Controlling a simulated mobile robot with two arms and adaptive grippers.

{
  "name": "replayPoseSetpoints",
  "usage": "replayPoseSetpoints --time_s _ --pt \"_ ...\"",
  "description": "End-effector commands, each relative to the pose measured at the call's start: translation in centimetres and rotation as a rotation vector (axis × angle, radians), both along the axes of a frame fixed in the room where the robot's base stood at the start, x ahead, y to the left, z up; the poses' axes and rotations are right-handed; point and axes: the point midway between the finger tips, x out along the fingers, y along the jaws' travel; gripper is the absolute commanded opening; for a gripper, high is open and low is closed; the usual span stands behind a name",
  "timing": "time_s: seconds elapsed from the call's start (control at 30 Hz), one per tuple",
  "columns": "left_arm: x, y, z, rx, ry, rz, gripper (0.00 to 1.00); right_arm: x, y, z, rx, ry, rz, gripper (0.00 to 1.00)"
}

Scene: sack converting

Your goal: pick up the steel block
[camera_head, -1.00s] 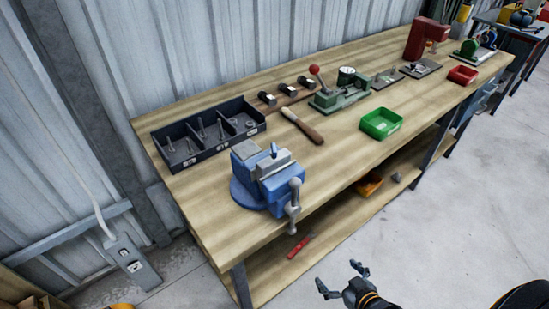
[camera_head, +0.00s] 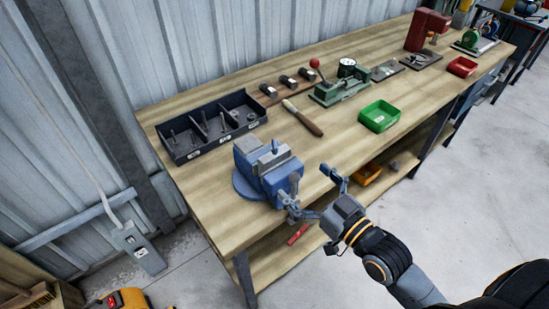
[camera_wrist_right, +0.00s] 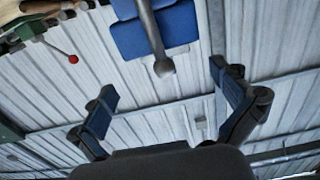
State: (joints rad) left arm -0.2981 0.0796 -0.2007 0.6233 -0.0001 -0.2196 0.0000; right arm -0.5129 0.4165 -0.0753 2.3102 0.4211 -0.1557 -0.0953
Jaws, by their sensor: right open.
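A grey steel block (camera_head: 275,160) appears to sit at the jaws of the blue vise (camera_head: 254,186) on the near part of the bench; I cannot tell its edges from the jaws. My right gripper (camera_head: 306,184) is open and empty, in front of the vise and to its right, near the bench's front edge. In the right wrist view, the open gripper (camera_wrist_right: 162,82) has its fingers spread, with the vise (camera_wrist_right: 130,40) and its grey screw end (camera_wrist_right: 163,68) beyond them. The block cannot be made out there. My left gripper is out of view.
A dark divided tray (camera_head: 180,157) holds bolts behind the vise. A corrugated wall (camera_head: 190,40) closes the back. Bare bench lies between vise and green bin.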

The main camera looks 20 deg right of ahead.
Motion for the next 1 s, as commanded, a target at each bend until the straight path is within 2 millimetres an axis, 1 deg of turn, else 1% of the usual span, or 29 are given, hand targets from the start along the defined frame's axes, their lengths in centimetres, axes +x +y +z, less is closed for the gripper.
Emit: replayPoseSetpoints --time_s 0.03,0.1,0.27,0.37,0.53,0.67,0.77,0.97,1.0 --pt "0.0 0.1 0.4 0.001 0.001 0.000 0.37 0.8 0.3 0.2 0.001 -0.002 -0.001 1.00" --pt "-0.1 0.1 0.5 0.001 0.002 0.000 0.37 1.6 0.5 0.2 0.001 -0.002 -0.002 1.00" --pt "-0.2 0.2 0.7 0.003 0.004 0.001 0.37 2.5 1.0 0.0 0.000 0.001 0.000 1.00" --pt "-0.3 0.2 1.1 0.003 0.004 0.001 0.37 3.1 1.3 0.2 0.001 0.000 -0.001 1.00" --pt "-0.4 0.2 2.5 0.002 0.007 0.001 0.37 5.3 2.6 0.9 0.003 -0.001 -0.001 1.00" --pt "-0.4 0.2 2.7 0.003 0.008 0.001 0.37 6.8 3.1 0.6 0.000 0.000 -0.001 1.00" --pt "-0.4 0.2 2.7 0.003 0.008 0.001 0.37 7.2 3.3 0.5 0.000 0.001 -0.001 1.00" --pt "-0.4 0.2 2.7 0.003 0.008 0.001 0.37 7.2 3.3 0.3 0.000 0.001 -0.001 1.00" --pt "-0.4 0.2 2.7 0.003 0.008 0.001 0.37 7.2 3.3 0.3 0.000 0.001 -0.001 0.94"
